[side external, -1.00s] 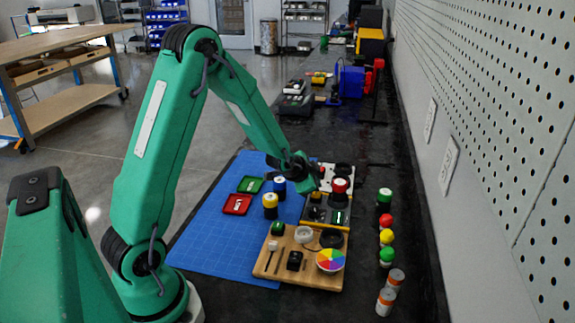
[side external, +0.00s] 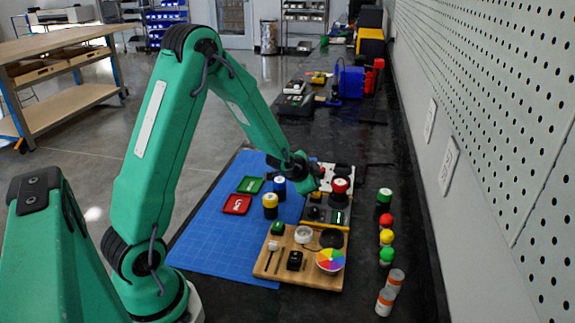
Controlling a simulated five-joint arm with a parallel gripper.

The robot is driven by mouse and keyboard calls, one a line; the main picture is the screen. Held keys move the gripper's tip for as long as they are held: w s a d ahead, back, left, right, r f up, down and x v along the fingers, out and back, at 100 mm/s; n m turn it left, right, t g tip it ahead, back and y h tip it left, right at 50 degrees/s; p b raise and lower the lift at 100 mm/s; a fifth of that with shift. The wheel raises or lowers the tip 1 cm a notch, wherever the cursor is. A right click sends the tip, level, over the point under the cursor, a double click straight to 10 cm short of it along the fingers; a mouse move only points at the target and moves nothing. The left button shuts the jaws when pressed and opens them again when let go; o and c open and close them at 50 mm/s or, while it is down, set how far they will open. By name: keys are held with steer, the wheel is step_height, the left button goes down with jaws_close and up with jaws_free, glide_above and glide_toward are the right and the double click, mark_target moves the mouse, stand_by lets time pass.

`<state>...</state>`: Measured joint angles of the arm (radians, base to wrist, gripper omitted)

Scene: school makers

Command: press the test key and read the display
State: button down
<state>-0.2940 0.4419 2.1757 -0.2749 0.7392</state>
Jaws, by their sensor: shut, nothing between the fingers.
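A yellow-edged device with a dark top (side external: 325,222) stands behind the wooden board. A small green-lit panel (side external: 339,217) on it looks like the display; its reading is too small to make out. A dark round part (side external: 314,212) sits to its left; I cannot tell which part is the test key. A red-capped jar (side external: 340,187) stands upright on or just behind the device. My gripper (side external: 312,184) is shut and empty, just left of the red-capped jar and above the device's far left side. I cannot tell whether its tips touch anything.
A wooden board (side external: 263,267) with a colour wheel (side external: 330,260) and small parts is in front. Yellow (side external: 270,206) and blue-banded (side external: 280,187) jars and red (side external: 236,205) and green (side external: 250,185) trays are on the blue mat (side external: 215,245). Several jars line the right.

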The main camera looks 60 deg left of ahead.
steer(key=shift+f, duration=1.05)
stand_by(1.7)
steer(key=shift+r, duration=1.05)
step_height(320, 180, up, 6)
stand_by(0.9)
stand_by(0.6)
